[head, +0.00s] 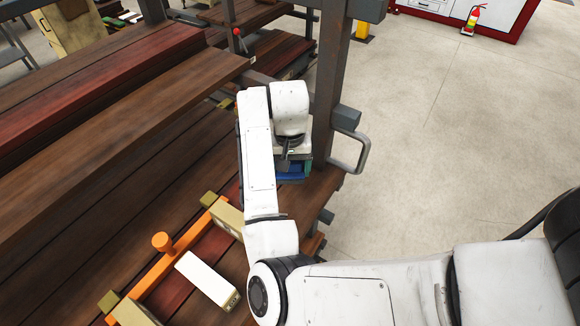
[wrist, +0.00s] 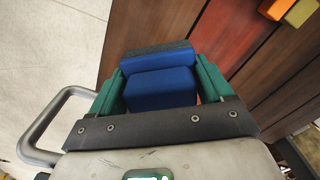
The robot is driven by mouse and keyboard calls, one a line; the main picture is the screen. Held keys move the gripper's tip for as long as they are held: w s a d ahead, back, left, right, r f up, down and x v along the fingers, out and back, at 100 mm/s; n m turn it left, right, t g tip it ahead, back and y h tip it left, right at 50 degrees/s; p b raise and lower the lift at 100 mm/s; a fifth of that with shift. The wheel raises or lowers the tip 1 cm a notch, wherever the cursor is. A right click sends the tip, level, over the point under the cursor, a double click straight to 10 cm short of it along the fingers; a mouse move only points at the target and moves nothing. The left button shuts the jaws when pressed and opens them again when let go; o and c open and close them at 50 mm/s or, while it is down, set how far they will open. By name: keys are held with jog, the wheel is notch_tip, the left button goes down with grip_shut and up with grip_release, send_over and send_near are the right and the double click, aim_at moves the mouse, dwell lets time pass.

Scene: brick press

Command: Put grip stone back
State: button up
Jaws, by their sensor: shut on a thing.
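My gripper (wrist: 160,72) has green fingers on either side of a blue block, the grip stone (wrist: 160,90), and is shut on it. The stone has a stepped blue body with a dark grey strip along its far edge. In the head view my gripper (head: 292,166) hangs over the right end of the wooden planks, and a bit of the blue stone (head: 290,174) shows below the wrist. My arm hides most of the stone there. I cannot tell whether the stone touches the planks.
An orange frame with a knob (head: 163,242) lies on the planks at lower left, with a white block (head: 207,280) and tan blocks (head: 230,218) beside it. A rusty post (head: 330,80) and grey handle (head: 352,152) stand close right of my gripper. Open floor lies further right.

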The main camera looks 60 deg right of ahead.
jog(key=shift+f+b, duration=1.9)
jog(key=shift+f, duration=1.35)
jog(key=shift+f+b, duration=0.35)
jog(key=shift+f, duration=0.9)
jog(key=shift+f, duration=0.6)
jog(key=o, duration=0.9)
jog(key=shift+r, duration=0.1)
notch_tip(320, 180, up, 11)
jog(key=p, duration=0.2)
jog(key=shift+p, duration=0.3)
